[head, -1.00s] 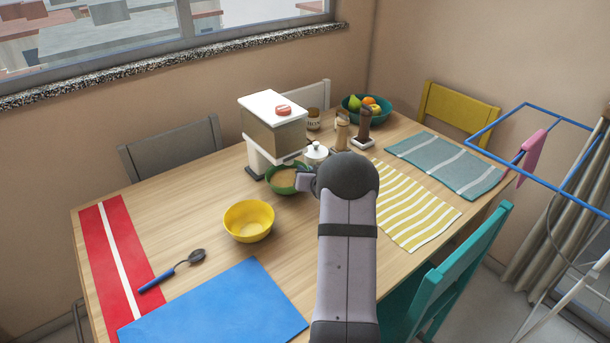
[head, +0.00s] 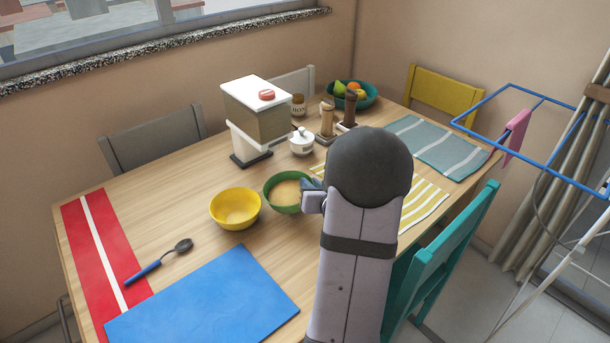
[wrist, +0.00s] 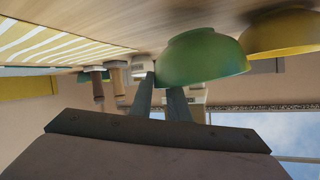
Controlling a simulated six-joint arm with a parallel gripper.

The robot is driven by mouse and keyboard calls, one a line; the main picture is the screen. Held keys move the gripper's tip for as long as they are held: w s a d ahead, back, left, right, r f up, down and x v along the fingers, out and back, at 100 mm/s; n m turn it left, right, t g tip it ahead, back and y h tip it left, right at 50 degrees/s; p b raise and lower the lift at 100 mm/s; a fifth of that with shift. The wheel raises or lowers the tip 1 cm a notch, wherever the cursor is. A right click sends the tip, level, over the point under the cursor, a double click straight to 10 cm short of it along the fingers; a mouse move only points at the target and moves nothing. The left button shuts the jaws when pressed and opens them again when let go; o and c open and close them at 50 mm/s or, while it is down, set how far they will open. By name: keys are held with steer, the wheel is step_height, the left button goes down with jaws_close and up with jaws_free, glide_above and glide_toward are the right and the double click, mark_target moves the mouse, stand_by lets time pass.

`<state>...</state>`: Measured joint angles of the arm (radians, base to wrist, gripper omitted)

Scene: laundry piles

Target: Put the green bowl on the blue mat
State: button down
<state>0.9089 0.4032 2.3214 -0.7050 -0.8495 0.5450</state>
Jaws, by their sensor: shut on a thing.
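The green bowl (head: 286,206), filled with something tan, is just right of the yellow bowl (head: 236,223) in the head view. My gripper (head: 308,197) is shut on its right rim. In the wrist view, which is upside down, the two fingertips (wrist: 162,93) meet the rim of the green bowl (wrist: 203,58), and the bowl looks about upright. I cannot tell for sure whether its base is clear of the table. The blue mat (head: 200,298) lies flat and empty at the table's front, below both bowls in the head view.
The yellow bowl stands close to the green bowl. A spoon (head: 160,262) lies between the red runner (head: 110,258) and the blue mat. The dispenser (head: 258,120) and white pot (head: 301,142) stand behind. A teal chair (head: 445,255) is at the right front.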

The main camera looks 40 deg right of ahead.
steer(key=shift+s+a+r, duration=0.1)
steer(key=shift+s+a, duration=0.1)
steer(key=shift+s, duration=0.25)
steer(key=shift+s+a, duration=0.15)
steer(key=shift+s, duration=0.3)
